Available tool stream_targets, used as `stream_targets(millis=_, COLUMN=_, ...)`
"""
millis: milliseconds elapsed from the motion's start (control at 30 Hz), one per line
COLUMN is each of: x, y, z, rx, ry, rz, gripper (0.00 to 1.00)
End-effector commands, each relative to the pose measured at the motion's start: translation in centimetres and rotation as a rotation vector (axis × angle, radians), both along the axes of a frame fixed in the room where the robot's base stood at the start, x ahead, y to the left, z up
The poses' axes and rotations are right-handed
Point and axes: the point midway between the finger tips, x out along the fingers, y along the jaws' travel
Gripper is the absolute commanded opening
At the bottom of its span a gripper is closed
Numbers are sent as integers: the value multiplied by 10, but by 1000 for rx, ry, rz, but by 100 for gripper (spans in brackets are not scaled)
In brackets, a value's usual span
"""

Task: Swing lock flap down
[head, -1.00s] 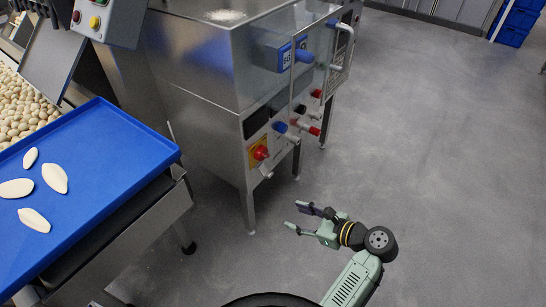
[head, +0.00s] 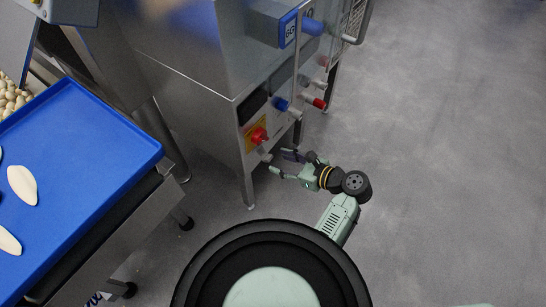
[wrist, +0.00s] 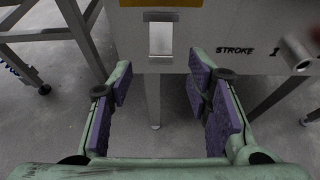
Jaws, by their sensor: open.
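The metal machine cabinet (head: 215,110) carries a red rotary switch (head: 258,135) on a yellow plate. In the wrist view, a small bare-metal flap (wrist: 160,38) sits on the panel just below the yellow plate (wrist: 160,3). It also shows in the head view as a small silver piece (head: 266,156) under the switch. I cannot tell which way it is swung. My gripper (head: 279,162) is open and empty, just in front of the flap. In the wrist view, the purple-padded fingers of my gripper (wrist: 160,84) stand to either side, below the flap. I see no contact.
More knobs are on the panel to the right, including a blue one (head: 281,104) and a red-tipped one (head: 318,102). A blue tray (head: 75,180) with pale dough pieces sits on a stand at left. Grey floor (head: 450,150) is clear at right.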

Motion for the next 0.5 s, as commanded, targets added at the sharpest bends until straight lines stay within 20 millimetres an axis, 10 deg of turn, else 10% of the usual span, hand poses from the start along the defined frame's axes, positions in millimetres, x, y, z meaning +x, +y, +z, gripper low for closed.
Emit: stream_targets(millis=500, x=23, y=31, z=-16, rx=-2, ry=-1, rz=-1, gripper=45)
